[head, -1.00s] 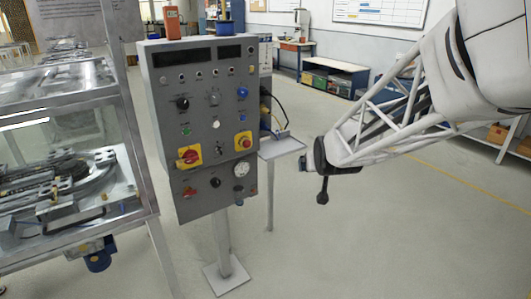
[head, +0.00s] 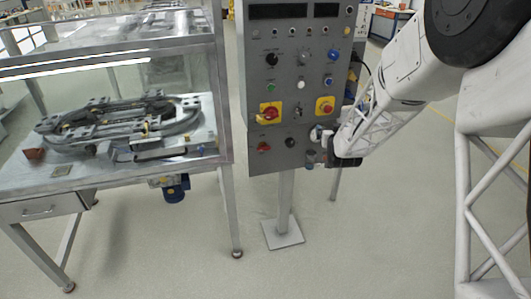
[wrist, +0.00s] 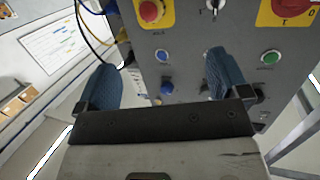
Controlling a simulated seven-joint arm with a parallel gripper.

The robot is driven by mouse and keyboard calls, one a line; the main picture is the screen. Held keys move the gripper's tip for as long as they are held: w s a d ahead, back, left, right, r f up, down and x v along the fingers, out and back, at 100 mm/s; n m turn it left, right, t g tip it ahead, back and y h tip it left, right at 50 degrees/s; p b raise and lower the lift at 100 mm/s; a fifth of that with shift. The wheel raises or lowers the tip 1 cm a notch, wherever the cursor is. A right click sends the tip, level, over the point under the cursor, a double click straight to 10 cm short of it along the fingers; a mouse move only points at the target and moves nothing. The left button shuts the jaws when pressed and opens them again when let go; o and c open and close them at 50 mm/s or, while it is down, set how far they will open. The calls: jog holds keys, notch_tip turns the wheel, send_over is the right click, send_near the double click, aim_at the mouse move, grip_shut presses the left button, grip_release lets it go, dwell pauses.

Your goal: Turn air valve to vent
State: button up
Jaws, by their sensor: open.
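The grey control panel (head: 255,110) stands on a post, and its labels are too small to read. Its lower section has a red handle (head: 264,147), a black knob (head: 290,142) and a gauge (head: 315,132) partly covered by my gripper. I cannot tell for certain which control is the air valve. My gripper (head: 318,149) is at the panel's lower right corner, hiding what lies behind it. In the wrist view its two blue fingers are spread with nothing between them. A blue knob (wrist: 167,88) shows beyond the fingers, on the panel face.
A red switch (head: 270,113) and a red mushroom button (head: 325,106) sit on yellow plates just above the lower section. A glass-sided bench with a ring track (head: 120,125) stands left of the panel. The floor in front is clear.

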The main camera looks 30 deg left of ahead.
jog(key=a+f+n+t+y, duration=0.15)
jog(key=a+f+y, duration=0.25)
jog(key=a+f, duration=0.9)
jog(key=n+y, duration=0.2)
jog(key=y, duration=0.2)
send_near(264, 148)
jog(key=shift+w+a+f+m+t, duration=0.25)
jog(key=shift+w+a+f, duration=0.15)
jog(key=shift+f, duration=0.05)
jog(key=shift+x, duration=3.9)
jog(key=shift+r, duration=0.1)
jog(key=c, duration=0.9)
jog(key=shift+c, duration=0.2)
